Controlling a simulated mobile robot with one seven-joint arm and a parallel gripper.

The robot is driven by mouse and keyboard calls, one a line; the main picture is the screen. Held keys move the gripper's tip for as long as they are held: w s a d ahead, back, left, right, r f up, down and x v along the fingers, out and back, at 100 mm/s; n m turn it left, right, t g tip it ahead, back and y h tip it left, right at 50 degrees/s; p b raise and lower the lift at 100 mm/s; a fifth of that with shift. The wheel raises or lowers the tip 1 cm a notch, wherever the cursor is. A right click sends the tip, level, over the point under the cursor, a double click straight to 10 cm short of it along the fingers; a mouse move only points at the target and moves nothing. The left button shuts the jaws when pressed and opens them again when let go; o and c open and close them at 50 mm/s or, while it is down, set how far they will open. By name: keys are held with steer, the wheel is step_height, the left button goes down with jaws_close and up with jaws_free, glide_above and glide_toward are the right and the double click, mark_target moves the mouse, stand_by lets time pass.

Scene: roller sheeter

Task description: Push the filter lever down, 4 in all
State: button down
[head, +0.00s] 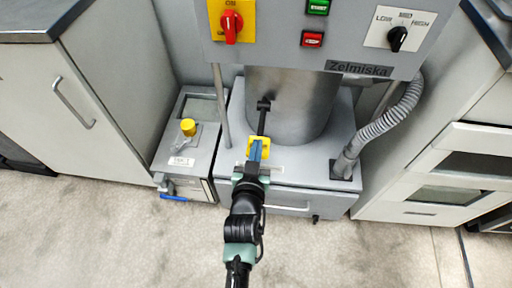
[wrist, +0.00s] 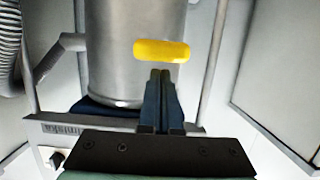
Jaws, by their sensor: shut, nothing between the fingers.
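The filter lever is a black rod (head: 263,121) that comes out of the steel cylinder and ends in a yellow grip (head: 251,141). In the wrist view the yellow grip (wrist: 161,50) lies crosswise in front of the cylinder. My gripper (head: 256,147) is at the yellow grip and covers part of it in the head view. In the wrist view my gripper (wrist: 160,72) is shut and empty, its fingertips just below the grip in the picture. I cannot tell whether they touch it.
The steel cylinder (head: 290,95) stands on a grey base under a control panel (head: 335,52). A ribbed hose (head: 390,115) runs down on the right. A low box with a yellow knob (head: 188,127) stands on the left. Cabinets flank both sides; the floor in front is clear.

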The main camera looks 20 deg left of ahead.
steer(key=shift+f, duration=0.3)
